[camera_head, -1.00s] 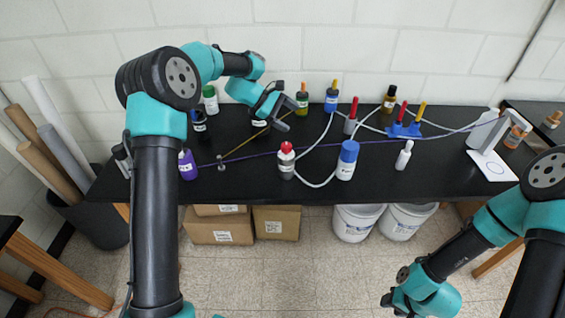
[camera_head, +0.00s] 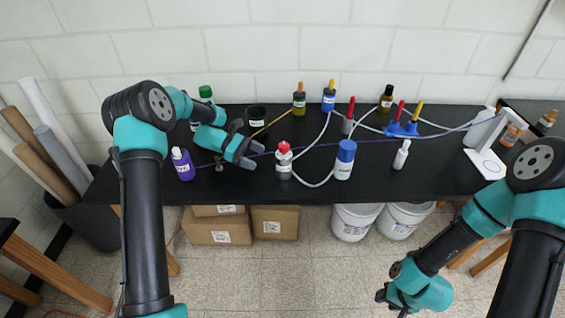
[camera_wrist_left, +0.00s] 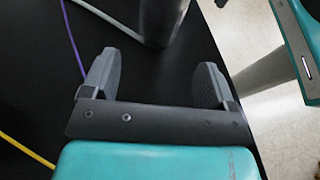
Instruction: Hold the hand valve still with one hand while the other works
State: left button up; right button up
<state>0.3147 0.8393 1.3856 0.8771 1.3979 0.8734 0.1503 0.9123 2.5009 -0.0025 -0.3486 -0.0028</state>
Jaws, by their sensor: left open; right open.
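A fitting with a red top and a pale, labelled body (camera_head: 284,162) stands at the middle front of the black bench, with white tubing beside it. A grey piece with a red lever (camera_head: 349,115) stands farther back. I cannot tell for sure which is the hand valve. My left gripper (camera_head: 246,145) is open and empty, low over the bench left of the red-topped fitting and pointing toward it. In the left wrist view its open fingers (camera_wrist_left: 154,78) face a dark grey upright body (camera_wrist_left: 162,18) just beyond them. My right gripper (camera_head: 383,294) is open, low in front of the bench.
A blue-capped bottle (camera_head: 344,160) and a white bottle (camera_head: 401,155) stand right of the fitting. A purple bottle (camera_head: 183,164) stands at the left. Blue valves with red and yellow levers (camera_head: 402,127) sit behind. A purple line (camera_head: 320,145) and a yellow line (camera_head: 270,125) cross the bench.

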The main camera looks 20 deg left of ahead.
aim_at(281, 167)
pick_arm(q)
jog(key=shift+d, duration=0.15)
jog(key=shift+x, duration=4.9)
